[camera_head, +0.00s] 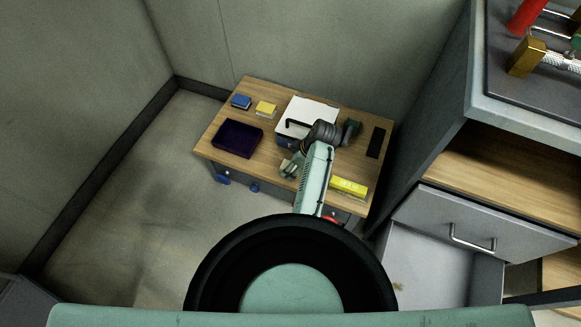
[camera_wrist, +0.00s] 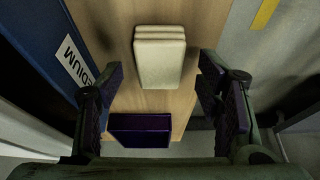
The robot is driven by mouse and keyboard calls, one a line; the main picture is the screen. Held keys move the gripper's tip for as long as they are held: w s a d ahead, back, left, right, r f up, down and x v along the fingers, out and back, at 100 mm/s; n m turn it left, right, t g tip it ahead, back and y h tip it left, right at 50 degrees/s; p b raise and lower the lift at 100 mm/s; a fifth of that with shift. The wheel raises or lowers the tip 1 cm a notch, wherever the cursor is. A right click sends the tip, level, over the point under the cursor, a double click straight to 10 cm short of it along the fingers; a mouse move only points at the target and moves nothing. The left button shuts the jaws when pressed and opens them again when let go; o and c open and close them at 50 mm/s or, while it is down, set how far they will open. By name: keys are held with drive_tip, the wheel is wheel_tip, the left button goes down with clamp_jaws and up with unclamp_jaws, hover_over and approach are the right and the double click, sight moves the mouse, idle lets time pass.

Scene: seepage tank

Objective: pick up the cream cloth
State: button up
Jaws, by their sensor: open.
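The cream cloth (camera_wrist: 160,55) shows in the wrist view as a thick folded block lying on the wooden table, in the upper middle of the picture. I cannot make it out clearly in the head view, where my arm covers part of the table. My gripper (camera_wrist: 164,95) is open, with one dark padded finger on each side of the wrist view. The cloth lies ahead between the lines of the fingers, and no finger is seen touching it. Nothing is held.
A blue box marked MEDIUM (camera_wrist: 50,45) stands close to the left finger. A dark purple tray (camera_head: 237,138) lies on the table (camera_head: 215,125), left of my arm. Blue (camera_head: 241,101) and yellow (camera_head: 265,108) items lie at the back; a yellow box (camera_head: 348,187) lies right.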

drive_tip(key=shift+a+f, duration=0.15)
drive_tip(key=shift+f, duration=0.25)
drive_tip(key=c, duration=1)
drive_tip(key=shift+c, duration=0.2)
drive_tip(key=shift+r, duration=0.1)
drive_tip(key=shift+w+r, duration=0.1)
drive_tip(key=shift+r, duration=0.4)
wheel_tip(320, 180, up, 2)
drive_tip(key=shift+r, duration=0.2)
drive_tip(key=s+d, duration=0.3)
drive_tip(key=s, duration=0.4)
drive_tip(key=s+d+r, duration=0.1)
drive_tip(key=s+d, duration=0.2)
drive_tip(key=s, duration=0.5)
drive_tip(key=shift+r+b, duration=0.25)
drive_tip(key=shift+b, duration=0.15)
